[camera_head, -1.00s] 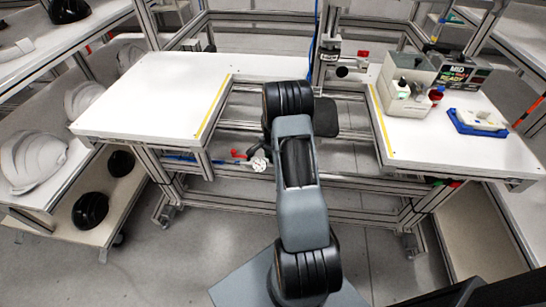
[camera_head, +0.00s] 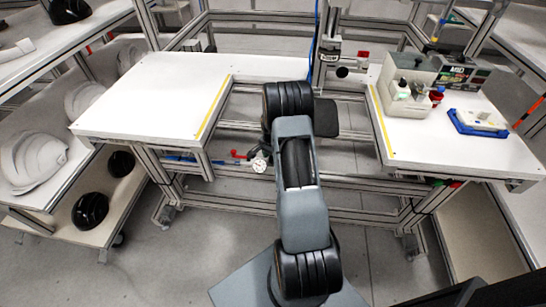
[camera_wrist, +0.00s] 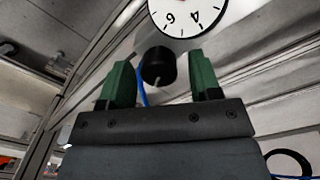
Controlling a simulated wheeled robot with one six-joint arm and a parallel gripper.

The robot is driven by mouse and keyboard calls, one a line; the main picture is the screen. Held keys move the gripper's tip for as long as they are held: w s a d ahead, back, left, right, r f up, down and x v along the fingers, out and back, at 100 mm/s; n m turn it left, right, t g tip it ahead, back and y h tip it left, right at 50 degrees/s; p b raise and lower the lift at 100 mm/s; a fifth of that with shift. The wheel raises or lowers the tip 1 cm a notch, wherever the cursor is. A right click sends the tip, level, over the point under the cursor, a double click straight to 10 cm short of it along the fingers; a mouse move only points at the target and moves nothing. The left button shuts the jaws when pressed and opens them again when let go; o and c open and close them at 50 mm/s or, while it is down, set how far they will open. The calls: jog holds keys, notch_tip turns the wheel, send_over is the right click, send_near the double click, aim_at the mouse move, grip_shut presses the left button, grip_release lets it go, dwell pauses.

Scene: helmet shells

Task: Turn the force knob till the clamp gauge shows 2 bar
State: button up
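My gripper is open, with a gap visible on each side of the knob. The clamp gauge (camera_wrist: 188,14) is a white dial just above the knob, cut by the top edge. Its numbers 4 and 6 appear upside down, and I cannot read its needle. The gauge is small in the head view (camera_head: 259,165), left of my arm. There my arm hides the gripper and knob.
White tables stand left (camera_head: 160,95) and right (camera_head: 450,145) of my arm. The right one holds a grey box (camera_head: 408,80), a display unit (camera_head: 462,75) and a blue tray (camera_head: 476,122). A shelf with helmet shells (camera_head: 35,160) stands left. A blue cable passes behind the knob.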

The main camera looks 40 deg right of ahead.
jog(key=r+p, duration=0.1)
jog(key=r, duration=0.6)
jog(key=r+p, duration=0.1)
jog(key=r, duration=0.5)
jog(key=shift+w+r, duration=0.2)
jog(key=shift+r, duration=0.2)
jog(key=s+a+r+n+t+p, duration=0.1)
jog(key=s+a+r+n+p, duration=0.4)
jog(key=r, duration=0.5)
jog(key=s+a+r+n+t+p, duration=0.1)
jog(key=s+a+r+n+p, duration=0.4)
jog(key=a+r, duration=0.5)
jog(key=s+a+r+n+t+p, duration=0.2)
jog(key=s+a+r+n+p, duration=0.2)
jog(key=s+a+r, duration=0.4)
jog(key=shift+s+a+r+n+p, duration=0.15)
jog(key=shift+r+n+p, duration=0.05)
jog(key=shift+r+n, duration=0.2)
jog(key=shift+s+a+r+n+p, duration=0.1)
jog(key=shift+s+r+n+p, duration=0.15)
jog(key=shift+r, duration=0.25)
